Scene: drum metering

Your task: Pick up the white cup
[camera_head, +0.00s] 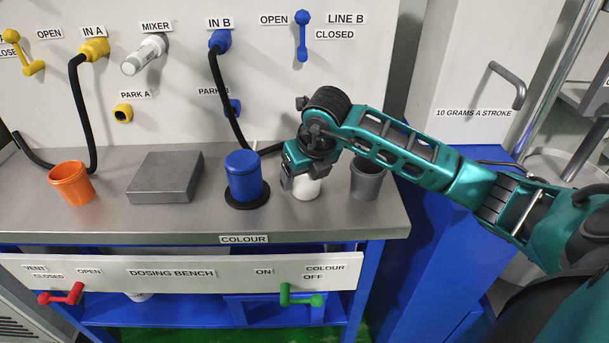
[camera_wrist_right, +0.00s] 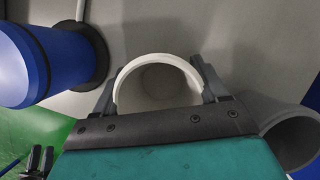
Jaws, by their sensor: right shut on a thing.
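The white cup (camera_head: 306,188) stands on the grey bench top, between the blue cylinder and the grey cup. My right gripper (camera_head: 301,180) is over it and hides much of it in the head view. In the right wrist view the cup's round rim (camera_wrist_right: 158,66) shows between the two fingers of my right gripper (camera_wrist_right: 158,88), one on each side. The gripper is shut on the cup. I cannot tell any gap between the cup and the bench top.
A blue cylinder (camera_head: 244,176) on a dark disc stands close left of the cup, and a grey cup (camera_head: 367,180) close right. An orange cup (camera_head: 72,183) and a grey block (camera_head: 166,178) are farther left. Black hoses (camera_head: 222,95) hang from the panel behind.

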